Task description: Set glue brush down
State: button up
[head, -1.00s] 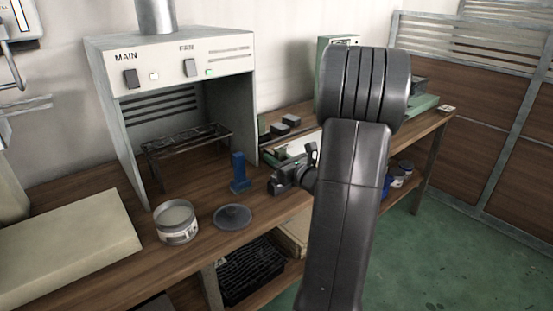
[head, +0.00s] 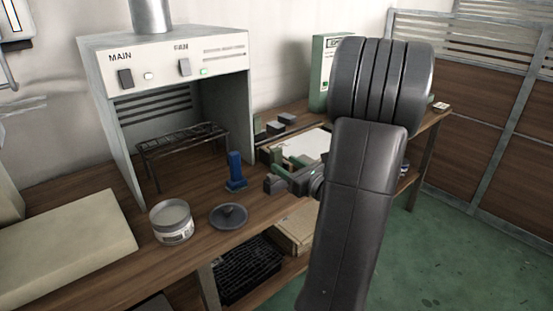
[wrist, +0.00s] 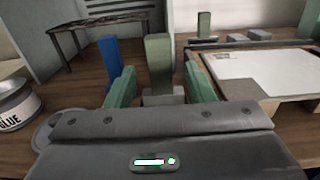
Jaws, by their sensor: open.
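My gripper (head: 287,172) is open over the front of the bench, right of an upright blue piece (head: 235,172). In the wrist view my green fingers (wrist: 161,88) are spread apart. Between or just beyond them stands an upright green piece (wrist: 158,58) with a pale grey block (wrist: 163,97) at its foot. I cannot tell whether this is the glue brush, or whether a finger touches it. The open glue pot (head: 172,222) stands at the bench's front left. A dark round dish (head: 229,217) with a small knob-like shape lies beside it.
A hood (head: 170,62) with a wire rack (head: 183,139) stands behind. A long pale block (head: 60,240) fills the left of the bench. A tray with a white sheet (head: 305,145) lies to the right. A black crate (head: 250,270) sits on the shelf below.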

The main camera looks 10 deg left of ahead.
jog(key=shift+v, duration=2.55)
